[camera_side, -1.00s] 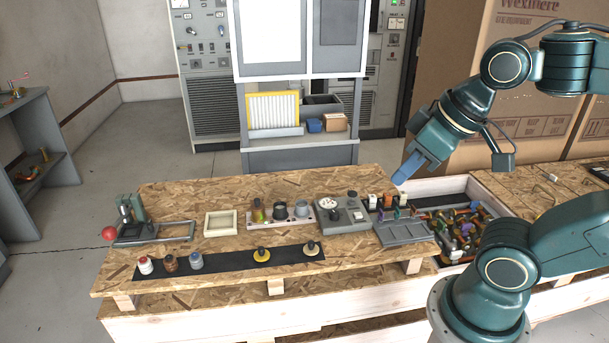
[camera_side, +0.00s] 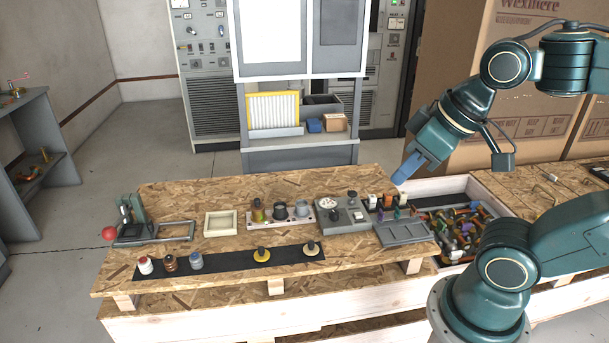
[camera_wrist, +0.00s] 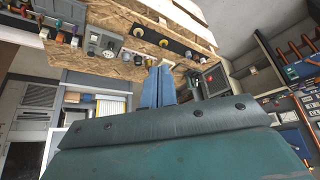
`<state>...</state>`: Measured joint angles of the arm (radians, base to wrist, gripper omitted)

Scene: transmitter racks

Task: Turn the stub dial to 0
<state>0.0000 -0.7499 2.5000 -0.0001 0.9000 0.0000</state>
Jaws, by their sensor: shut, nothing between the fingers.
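A grey box (camera_side: 345,214) stands on the chipboard bench, right of its middle. It carries a round white dial face (camera_side: 328,203) and a dark knob (camera_side: 352,195). I take this to be the stub dial unit, but its label and setting are too small to read. In the wrist view the grey box (camera_wrist: 104,44) shows at upper left. My gripper (camera_side: 400,180) hangs above and to the right of the box, clear of it and touching nothing. In the wrist view its blue fingers (camera_wrist: 158,72) are together and empty.
A base plate with several cylinders (camera_side: 281,218) stands left of the box. A grey tray (camera_side: 405,234) and a bin of coloured parts (camera_side: 458,228) lie to its right. A black strip (camera_side: 225,263) with small jars and yellow-based knobs runs along the front. A red-knobbed press (camera_side: 125,220) stands far left.

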